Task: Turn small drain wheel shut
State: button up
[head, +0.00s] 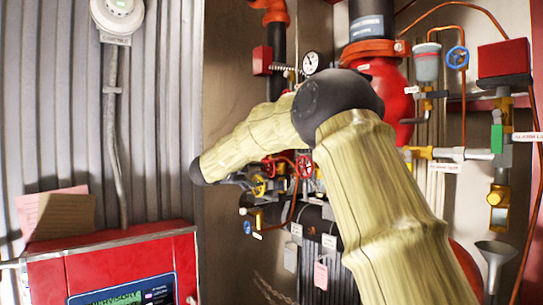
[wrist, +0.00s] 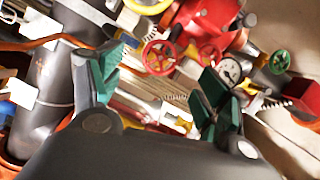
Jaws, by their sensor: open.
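My gripper (wrist: 162,72) is open in the wrist view, with its two green-padded fingers apart and nothing held between them. A small red handwheel (wrist: 160,57) shows between and beyond the fingertips, apart from them. A yellow wheel (wrist: 148,5) is cut by the top edge, and a green wheel (wrist: 279,62) is at the right. In the head view, a red wheel (head: 305,167) and a yellow wheel (head: 258,186) sit among the pipes below my forearm. I cannot tell which wheel is the drain wheel. My gripper is mostly hidden in the head view.
A large red valve body (head: 385,90) and a pressure gauge (head: 311,62) stand behind my arm. A blue wheel (head: 457,57) is at upper right. A red cabinet (head: 115,265) stands at lower left. Dark pipe (wrist: 50,90) lies close left of my fingers.

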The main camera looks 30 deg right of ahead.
aim_at(270, 170)
jog(key=n+p, duration=0.1)
jog(key=p, duration=0.1)
jog(key=r+n+y+p, duration=0.1)
jog(key=p, duration=0.1)
jog(key=r+n+g+p, duration=0.1)
jog(key=p, duration=0.2)
jog(key=shift+s+d+n, duration=0.15)
jog(key=shift+s+n, duration=0.15)
jog(key=shift+n, duration=0.1)
jog(key=p+x, duration=0.5)
jog(key=x, duration=0.6)
jog(key=shift+f+p, duration=0.2)
jog(key=shift+p, duration=0.1)
jog(key=c, duration=1.1)
